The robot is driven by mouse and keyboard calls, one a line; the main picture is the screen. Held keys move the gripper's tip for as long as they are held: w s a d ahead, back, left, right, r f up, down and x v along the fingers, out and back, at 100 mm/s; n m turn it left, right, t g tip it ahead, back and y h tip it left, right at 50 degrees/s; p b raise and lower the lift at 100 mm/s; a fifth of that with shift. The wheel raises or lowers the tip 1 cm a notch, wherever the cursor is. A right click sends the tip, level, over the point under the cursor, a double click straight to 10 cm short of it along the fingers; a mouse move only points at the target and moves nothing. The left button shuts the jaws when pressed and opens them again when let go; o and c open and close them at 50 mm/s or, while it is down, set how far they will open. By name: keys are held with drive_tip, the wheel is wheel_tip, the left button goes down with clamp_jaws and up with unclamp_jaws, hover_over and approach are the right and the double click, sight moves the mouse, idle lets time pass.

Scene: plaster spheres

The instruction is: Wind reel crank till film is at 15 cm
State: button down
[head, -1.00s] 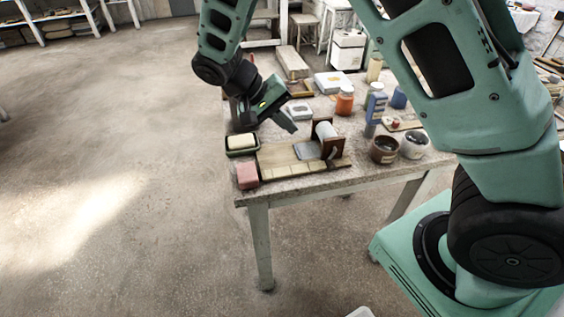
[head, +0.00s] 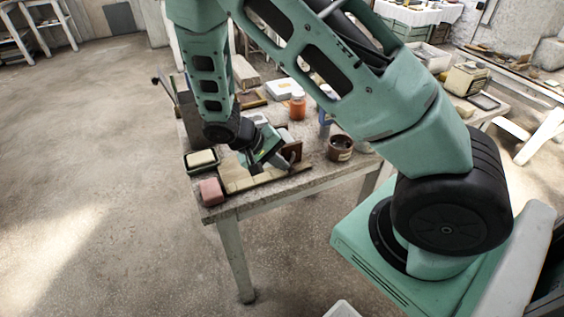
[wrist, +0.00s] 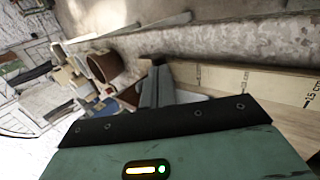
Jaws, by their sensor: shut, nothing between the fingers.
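The wooden reel board (head: 236,178) lies along the table's front edge. Its scale strip (wrist: 245,78) shows in the wrist view, with a "15 cm" mark near the right edge. The reel's brown upright (head: 294,151) and part of its white drum (head: 285,135) show behind my gripper (head: 282,164). My gripper is shut and empty, low over the board beside the reel. In the wrist view its fingers (wrist: 156,82) reach up near a small dark brown piece; I cannot tell whether they touch. The film and crank are not clearly visible in the head view.
A pink block (head: 211,191) and a dark tray with a cream bar (head: 201,158) stand at the left. A brown jar (head: 340,147) stands right of the reel and an orange jar (head: 298,105) behind it. Open floor lies left of the table.

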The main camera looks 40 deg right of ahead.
drive_tip(key=shift+s+d+f, duration=0.1)
drive_tip(key=shift+d+f, duration=0.2)
drive_tip(key=shift+f, duration=0.05)
drive_tip(key=shift+f+h+b, duration=0.45)
drive_tip(key=shift+h+b, duration=0.1)
drive_tip(key=shift+h, duration=0.05)
drive_tip(key=shift+f+g+h+b, duration=0.25)
drive_tip(key=shift+g+h+b, duration=0.2)
drive_tip(key=shift+h, duration=0.25)
drive_tip(key=shift+d, duration=0.1)
drive_tip(key=shift+r, duration=0.1)
